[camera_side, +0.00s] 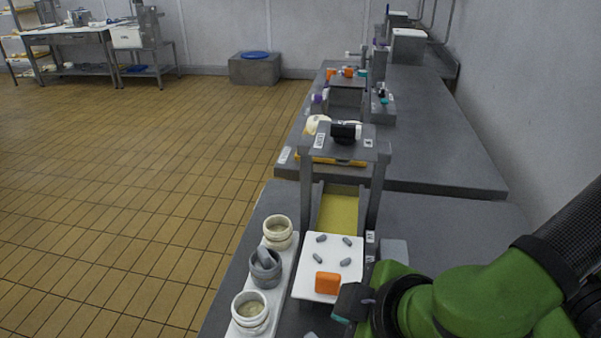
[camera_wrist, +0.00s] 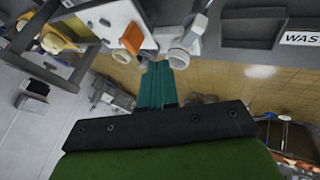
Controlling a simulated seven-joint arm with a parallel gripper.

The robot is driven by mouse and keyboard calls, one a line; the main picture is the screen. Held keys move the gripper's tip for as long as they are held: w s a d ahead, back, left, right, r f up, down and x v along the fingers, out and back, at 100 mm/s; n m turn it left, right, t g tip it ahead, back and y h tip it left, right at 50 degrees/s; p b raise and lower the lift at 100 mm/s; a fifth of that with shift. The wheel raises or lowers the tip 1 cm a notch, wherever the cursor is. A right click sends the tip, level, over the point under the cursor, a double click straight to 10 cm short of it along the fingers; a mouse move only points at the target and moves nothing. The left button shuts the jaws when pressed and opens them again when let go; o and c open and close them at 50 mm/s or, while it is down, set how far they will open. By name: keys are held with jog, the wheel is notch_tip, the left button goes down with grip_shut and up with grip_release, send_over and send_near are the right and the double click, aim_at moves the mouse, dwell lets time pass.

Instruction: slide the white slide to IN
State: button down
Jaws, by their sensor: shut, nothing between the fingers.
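The white slide (camera_side: 341,252) is a flat white plate with several small grey pegs and an upright orange block (camera_side: 327,283) at its near edge. It sits at the near end of a yellow-floored channel (camera_side: 337,212) under a grey frame. My gripper (camera_side: 345,304) is just right of the orange block in the side view, partly hidden by its own body. In the wrist view my teal fingers (camera_wrist: 157,82) are together and empty. The orange block (camera_wrist: 132,38) and the white slide (camera_wrist: 103,22) lie beyond the fingertips; I cannot tell if they touch.
A white rack on the left of the slide holds a cream pot (camera_side: 278,232), a grey mortar with pestle (camera_side: 265,268) and another cream pot (camera_side: 251,312). The grey frame (camera_side: 377,190) stands over the channel. Small labels (camera_side: 370,237) beside it are unreadable. Another grey bench (camera_side: 430,130) lies behind.

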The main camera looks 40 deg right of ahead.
aim_at(320, 288)
jog(key=shift+w+d+f, duration=0.55)
jog(key=shift+w+f, duration=0.4)
jog(key=shift+w, duration=0.25)
jog(key=shift+w+d+f, duration=0.6)
jog(key=shift+w+f, duration=0.35)
jog(key=shift+w, duration=0.2)
jog(key=shift+w+d+f, duration=0.55)
jog(key=shift+w+f, duration=0.4)
jog(key=shift+w, duration=0.25)
jog(key=w+d, duration=1.2)
